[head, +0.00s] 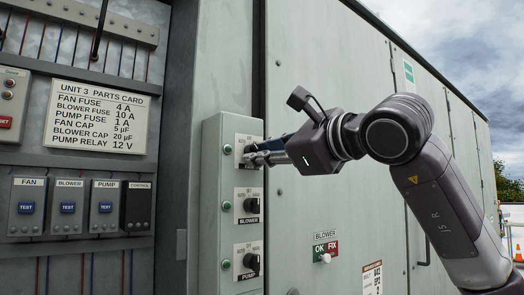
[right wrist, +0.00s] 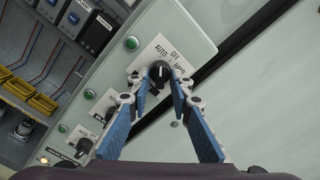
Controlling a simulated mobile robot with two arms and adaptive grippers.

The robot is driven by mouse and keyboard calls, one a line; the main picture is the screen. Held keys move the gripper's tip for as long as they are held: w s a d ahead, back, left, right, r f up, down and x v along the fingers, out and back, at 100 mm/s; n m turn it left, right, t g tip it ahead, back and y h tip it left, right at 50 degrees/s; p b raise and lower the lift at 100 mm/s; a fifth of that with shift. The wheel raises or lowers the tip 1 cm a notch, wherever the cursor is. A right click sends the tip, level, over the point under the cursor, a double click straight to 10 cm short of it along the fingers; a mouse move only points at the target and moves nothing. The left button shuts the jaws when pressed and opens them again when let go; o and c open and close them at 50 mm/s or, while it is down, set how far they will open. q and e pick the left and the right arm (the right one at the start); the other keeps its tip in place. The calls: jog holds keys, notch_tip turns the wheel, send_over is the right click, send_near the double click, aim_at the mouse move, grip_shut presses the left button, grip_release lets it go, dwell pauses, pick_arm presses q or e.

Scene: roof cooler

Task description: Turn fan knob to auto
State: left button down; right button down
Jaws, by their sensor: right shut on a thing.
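The fan knob (right wrist: 159,72) is small and black, on a white plate marked AUTO, OFF and a third, partly covered word. In the right wrist view it lies between the tips of my right gripper (right wrist: 157,82), one finger on each side. I cannot tell clearly which mark its pointer faces. In the head view my right gripper (head: 250,158) reaches in from the right to the top plate of the grey-green knob box (head: 226,185) and hides most of the knob. The gripper is shut on the fan knob. My left gripper is not in view.
Below are the blower knob (head: 251,205) and pump knob (head: 251,262), close under the gripper. Green lamps (head: 227,149) sit left of the plates. An open panel with a parts card (head: 100,115) and test modules (head: 27,206) is at left. An OK/FIX switch (head: 326,257) is lower right.

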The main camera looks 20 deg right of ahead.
jog(key=shift+r, duration=0.1)
dwell(0.3)
jog(key=c, duration=1.7)
grip_release()
jog(key=shift+c, duration=0.2)
jog(key=v, duration=1.2)
